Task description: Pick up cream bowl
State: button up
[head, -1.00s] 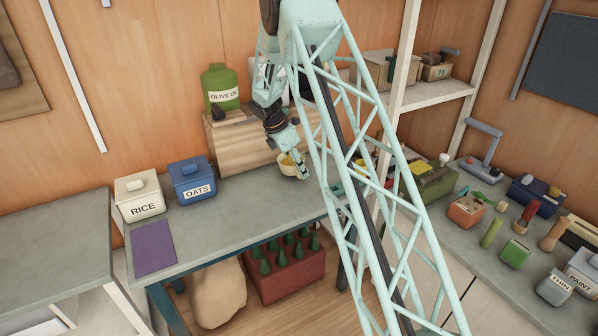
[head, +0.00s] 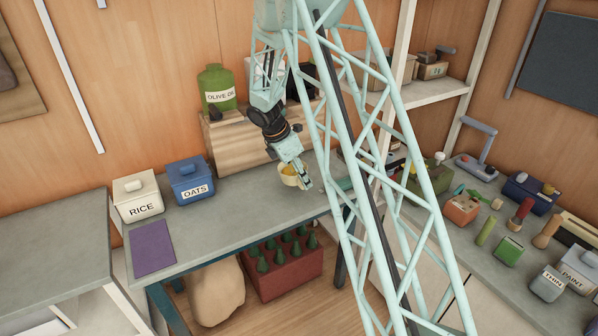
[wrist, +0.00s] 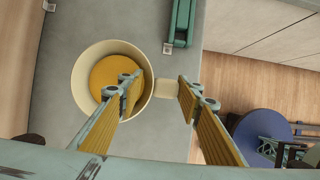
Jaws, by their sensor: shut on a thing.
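The cream bowl (head: 287,181) is at the right part of the grey counter (head: 240,205), in front of the wooden box. In the wrist view the round bowl (wrist: 84,62) has a yellow-orange inside and a small cream tab (wrist: 167,89) on its right side. My gripper (head: 305,183) is at the bowl's right side. In the wrist view my gripper (wrist: 158,88) has one finger inside the bowl and the other outside beyond the tab, shut on the bowl's side. I cannot tell whether the bowl's base touches the counter.
A wooden box (head: 235,148) with an olive oil jar (head: 217,86) stands behind. A rice box (head: 138,198), oats box (head: 190,180) and purple mat (head: 153,246) are at left. A green object (wrist: 182,22) lies near the bowl. The counter's middle is clear.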

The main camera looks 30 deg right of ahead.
jog(key=shift+s+a+r, duration=0.1)
jog(key=shift+s+a, duration=0.2)
jog(key=shift+s, duration=0.55)
jog(key=shift+s+a+r, duration=0.1)
jog(key=shift+s+a, duration=0.15)
jog(key=shift+s, duration=0.6)
jog(key=shift+s+a+r, duration=0.1)
jog(key=shift+s+a, duration=0.2)
jog(key=shift+s, duration=0.55)
jog(key=shift+c, duration=0.2)
